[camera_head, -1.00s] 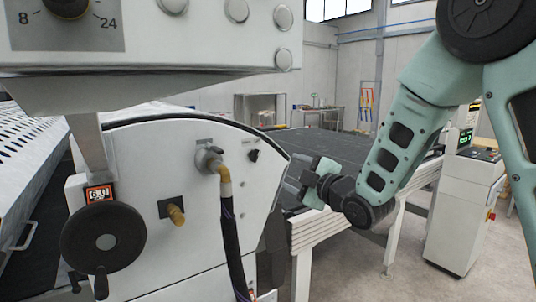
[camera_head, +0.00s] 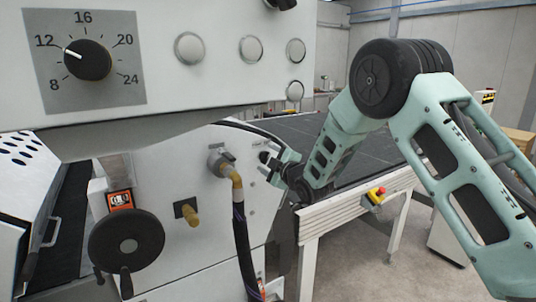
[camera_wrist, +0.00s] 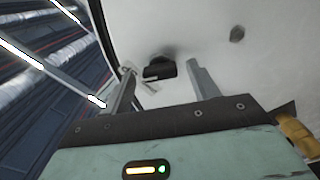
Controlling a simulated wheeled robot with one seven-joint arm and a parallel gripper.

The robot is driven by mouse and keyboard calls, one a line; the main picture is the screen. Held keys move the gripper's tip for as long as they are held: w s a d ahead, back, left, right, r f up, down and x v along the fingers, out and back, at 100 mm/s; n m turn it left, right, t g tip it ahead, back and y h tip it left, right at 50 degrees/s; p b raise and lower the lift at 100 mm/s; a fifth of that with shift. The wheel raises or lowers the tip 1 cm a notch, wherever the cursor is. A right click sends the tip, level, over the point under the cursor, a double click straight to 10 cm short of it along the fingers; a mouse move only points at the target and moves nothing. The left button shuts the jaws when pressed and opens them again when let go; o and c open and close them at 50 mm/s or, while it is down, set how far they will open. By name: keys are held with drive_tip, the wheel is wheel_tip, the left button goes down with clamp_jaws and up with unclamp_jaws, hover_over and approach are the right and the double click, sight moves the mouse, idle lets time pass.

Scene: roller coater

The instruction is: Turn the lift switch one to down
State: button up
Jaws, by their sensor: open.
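A small black switch knob (camera_wrist: 160,68) sits on the white side panel of the machine, between and beyond my two fingertips in the wrist view. A pale label is beside it, too blurred to read. My gripper (camera_wrist: 161,76) is open and empty, its fingers pointing at the panel on either side of the knob, apart from it as far as I can tell. In the head view my gripper (camera_head: 267,163) is close to the right part of the side panel (camera_head: 200,260), and the knob is hard to make out there.
Left of my gripper, a yellow elbow fitting with a black hose (camera_head: 240,240) stands out from the panel. A black handwheel (camera_head: 127,247) and a brass fitting (camera_head: 188,212) are farther left. A control box with a dial (camera_head: 82,60) overhangs above. The conveyor (camera_head: 310,135) lies behind my arm.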

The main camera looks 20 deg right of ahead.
drive_tip(key=shift+w+a, duration=0.1)
drive_tip(key=shift+w, duration=0.15)
drive_tip(key=c, duration=1)
